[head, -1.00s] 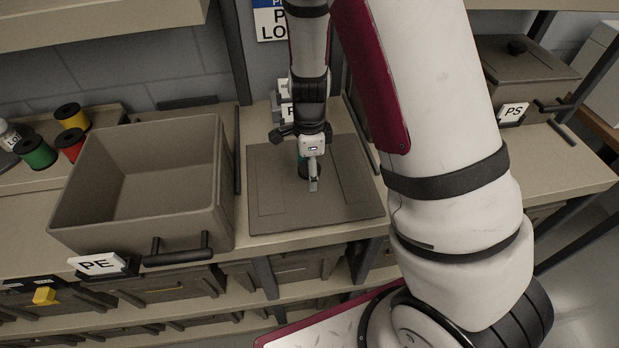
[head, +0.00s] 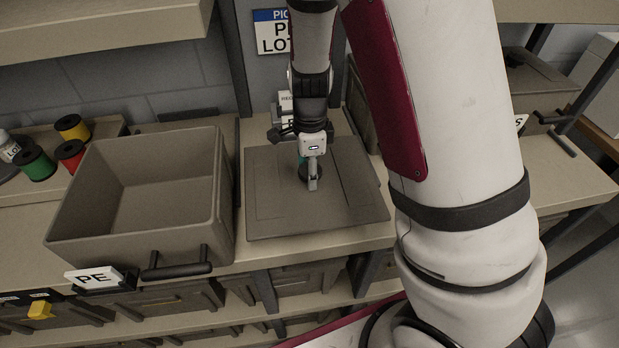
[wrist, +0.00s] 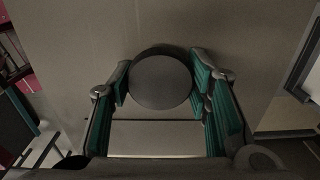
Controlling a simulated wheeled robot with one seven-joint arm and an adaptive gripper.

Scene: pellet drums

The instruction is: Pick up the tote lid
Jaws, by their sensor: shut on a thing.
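The tote lid (head: 348,208) is a flat grey-brown panel with a raised inner outline, to the right of the open tote (head: 135,185) labelled PE. In the wrist view the lid (wrist: 225,40) fills most of the picture, with a round dark knob (wrist: 160,82) in its middle. My gripper (head: 312,178) is over the lid's middle, pointing down. In the wrist view my gripper (wrist: 160,90) has its green-padded fingers on both sides of the knob, shut on it. The lid looks slightly above the shelf; the gap beneath is hard to judge.
Red, yellow and green spools (head: 70,152) stand at the left. A shelf post (head: 238,75) rises behind the tote, and a PI-lettered sign (head: 272,32) hangs at the back. Another lidded tote (head: 535,85) stands at the right. Drawers or bins (head: 290,285) sit below the shelf.

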